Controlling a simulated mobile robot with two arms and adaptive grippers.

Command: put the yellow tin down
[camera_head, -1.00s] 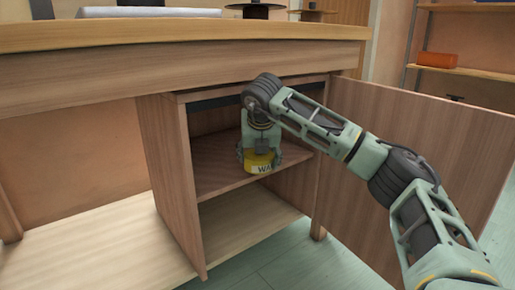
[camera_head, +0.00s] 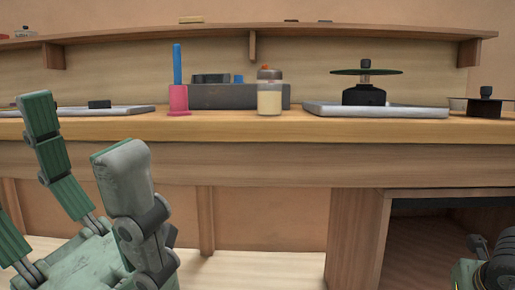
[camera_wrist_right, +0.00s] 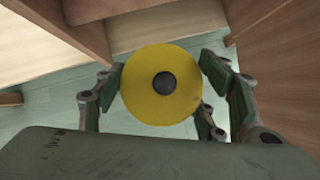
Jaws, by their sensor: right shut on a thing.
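The yellow tin (camera_wrist_right: 136,80) is in the right wrist view, a round yellow face with a dark round spot at its middle. My right gripper (camera_wrist_right: 161,90) is shut on it, with fingers on both sides. Pale green floor shows around the tin, and I see no surface touching it. In the head view the tin cannot be made out; only a part of my right arm shows at the lower right edge. My left gripper (camera_head: 76,128) is open and empty in the left foreground, in front of the workbench.
The workbench top (camera_head: 230,128) carries a pink-and-blue item (camera_head: 178,95), a jar (camera_head: 269,97), a dark box (camera_head: 222,97) and a tray (camera_head: 420,111) with a black disc stand (camera_head: 364,94). The open cupboard (camera_head: 357,240) is below right. Wooden panels (camera_wrist_right: 268,20) flank the tin.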

